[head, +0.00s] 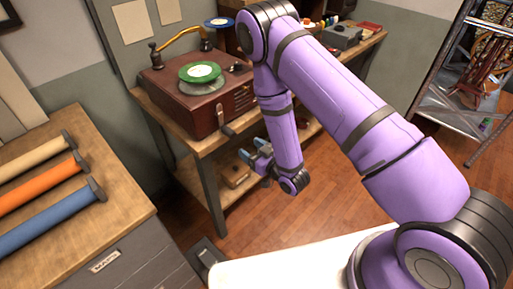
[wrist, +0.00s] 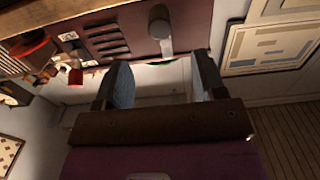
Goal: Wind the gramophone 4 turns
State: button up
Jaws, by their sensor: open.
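My gripper (head: 252,155) is open and empty, below and to the right of the crank in the head view. In the wrist view its two fingers (wrist: 160,78) stand apart, with the crank lying beyond the gap between them.
The table's lower shelf (head: 195,180) is behind my gripper and holds a small box. A counter (head: 110,215) with coloured rolls stands at left. Other goods (head: 342,37) stand behind my arm, and a metal rack (head: 450,105) is at right.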

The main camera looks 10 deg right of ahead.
aim_at(234, 136)
jog(key=shift+x, duration=5.3)
jog(key=shift+w, duration=0.1)
jog(key=c, duration=0.8)
